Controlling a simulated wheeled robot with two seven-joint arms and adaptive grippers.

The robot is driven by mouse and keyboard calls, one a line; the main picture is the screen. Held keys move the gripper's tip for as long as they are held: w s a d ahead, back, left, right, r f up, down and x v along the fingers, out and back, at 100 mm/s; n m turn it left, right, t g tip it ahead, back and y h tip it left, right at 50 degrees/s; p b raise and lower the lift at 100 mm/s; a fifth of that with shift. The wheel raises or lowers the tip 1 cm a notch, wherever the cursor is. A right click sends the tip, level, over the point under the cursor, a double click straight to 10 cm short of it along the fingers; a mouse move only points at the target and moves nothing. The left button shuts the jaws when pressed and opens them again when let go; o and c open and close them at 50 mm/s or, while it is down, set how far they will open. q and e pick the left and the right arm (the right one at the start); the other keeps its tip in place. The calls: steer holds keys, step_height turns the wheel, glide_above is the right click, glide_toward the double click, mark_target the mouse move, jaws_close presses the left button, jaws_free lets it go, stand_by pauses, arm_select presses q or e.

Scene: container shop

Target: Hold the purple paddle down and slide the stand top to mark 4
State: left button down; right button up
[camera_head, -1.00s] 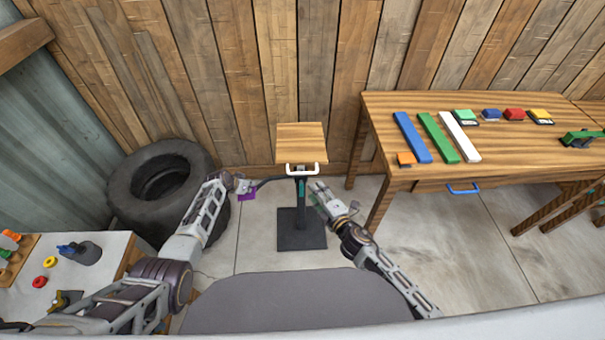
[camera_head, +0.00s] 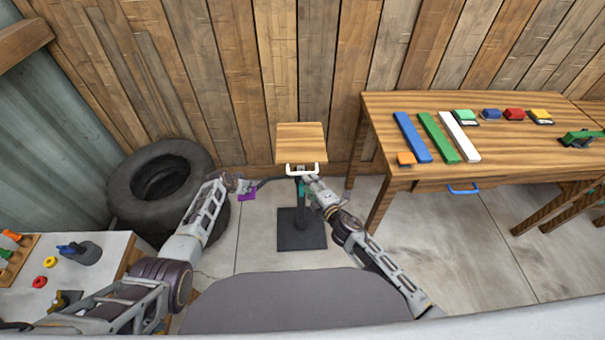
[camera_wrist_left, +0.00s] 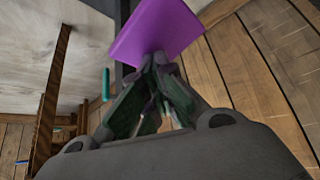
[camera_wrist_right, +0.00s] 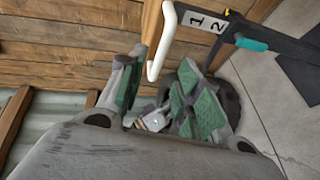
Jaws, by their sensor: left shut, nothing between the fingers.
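The stand has a square wooden top (camera_head: 302,135) on a dark post with a flat black base (camera_head: 290,240). A white handle (camera_head: 316,168) sits at its front edge. A label with marks 1 and 2 (camera_wrist_right: 207,22) shows beside the post in the right wrist view; mark 4 is not visible. The purple paddle (camera_head: 247,196) is at the end of a dark lever left of the post. My left gripper (camera_wrist_left: 155,62) is shut at the paddle's edge; whether it presses cannot be told.
A tire (camera_head: 145,190) lies at left, behind my left arm. A wooden table (camera_head: 385,105) with colored bars and blocks stands to the right. A plank wall is close behind the stand. A teal piece (camera_wrist_right: 250,43) is on the post.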

mark_target(303, 174)
steer(key=shift+x, duration=3.6)
jaws_close()
